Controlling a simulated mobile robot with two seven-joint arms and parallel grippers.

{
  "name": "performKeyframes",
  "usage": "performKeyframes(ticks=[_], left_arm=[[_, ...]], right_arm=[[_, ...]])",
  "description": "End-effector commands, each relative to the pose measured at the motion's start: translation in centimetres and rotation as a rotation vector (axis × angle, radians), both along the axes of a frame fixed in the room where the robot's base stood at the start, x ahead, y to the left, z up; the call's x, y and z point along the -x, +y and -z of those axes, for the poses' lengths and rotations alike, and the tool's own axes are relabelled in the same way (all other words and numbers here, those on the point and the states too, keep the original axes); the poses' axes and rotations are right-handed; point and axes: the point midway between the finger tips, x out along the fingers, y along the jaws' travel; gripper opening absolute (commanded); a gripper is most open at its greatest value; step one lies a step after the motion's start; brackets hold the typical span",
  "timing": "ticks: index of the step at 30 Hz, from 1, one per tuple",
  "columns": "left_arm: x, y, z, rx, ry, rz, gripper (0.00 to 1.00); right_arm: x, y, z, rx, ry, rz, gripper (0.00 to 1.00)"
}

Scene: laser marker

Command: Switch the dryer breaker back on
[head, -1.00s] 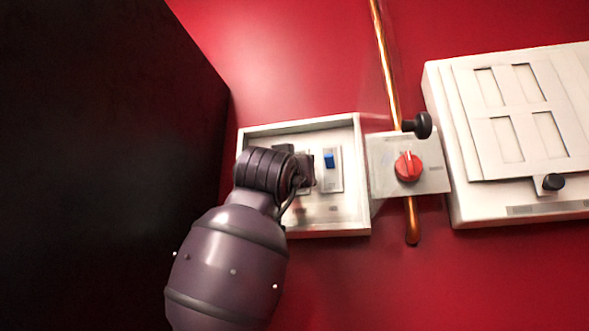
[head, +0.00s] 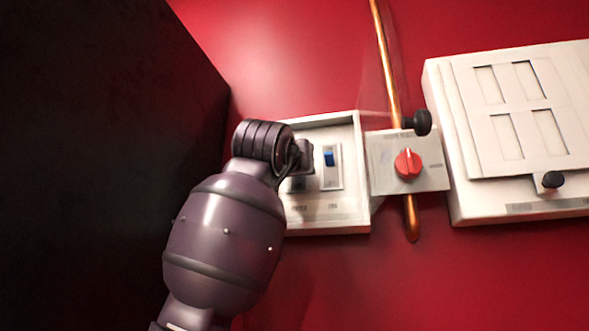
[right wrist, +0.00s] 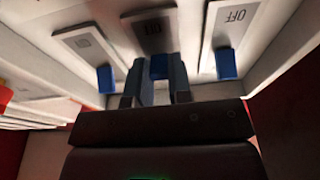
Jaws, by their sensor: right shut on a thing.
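The white breaker box (head: 345,222) is open on the red wall. In the right wrist view, several breakers show blue levers: a left lever (right wrist: 105,79), a middle lever (right wrist: 158,67) and a right lever (right wrist: 226,65). My right gripper (right wrist: 157,85) has its fingers on either side of the middle lever, shut on it. OFF shows upside down on the middle and right plates; I cannot read which breaker is the dryer's. In the head view my right gripper (head: 304,158) covers the left part of the box, leaving the rightmost blue lever (head: 329,158) visible. My left gripper is out of view.
A grey box with a red knob (head: 408,163) adjoins the breaker box on the right. A copper pipe (head: 388,60) and a black knob (head: 418,122) are beside it. A white panelled cabinet (head: 510,190) is farther right. A large dark block (head: 90,160) stands at the left.

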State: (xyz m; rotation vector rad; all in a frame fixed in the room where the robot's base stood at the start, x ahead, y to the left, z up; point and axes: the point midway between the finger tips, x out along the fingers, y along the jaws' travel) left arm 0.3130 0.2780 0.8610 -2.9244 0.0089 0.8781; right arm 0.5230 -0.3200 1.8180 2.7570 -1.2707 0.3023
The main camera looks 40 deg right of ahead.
Motion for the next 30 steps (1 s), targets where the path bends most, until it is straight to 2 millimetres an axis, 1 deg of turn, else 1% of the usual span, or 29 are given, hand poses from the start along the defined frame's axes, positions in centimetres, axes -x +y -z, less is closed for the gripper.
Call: performKeyframes(ticks=[1,18,24,30], left_arm=[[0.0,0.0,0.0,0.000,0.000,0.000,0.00],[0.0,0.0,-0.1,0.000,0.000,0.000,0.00],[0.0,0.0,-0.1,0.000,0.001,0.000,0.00],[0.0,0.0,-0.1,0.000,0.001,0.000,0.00]], right_arm=[[0.1,0.1,-0.4,-0.027,0.022,0.000,0.00],[0.0,-0.2,-2.1,-0.405,0.346,0.001,0.00],[-0.1,-0.3,-2.5,-0.494,0.422,0.001,0.00],[-0.2,-0.4,-2.6,-0.545,0.466,0.001,0.00]])
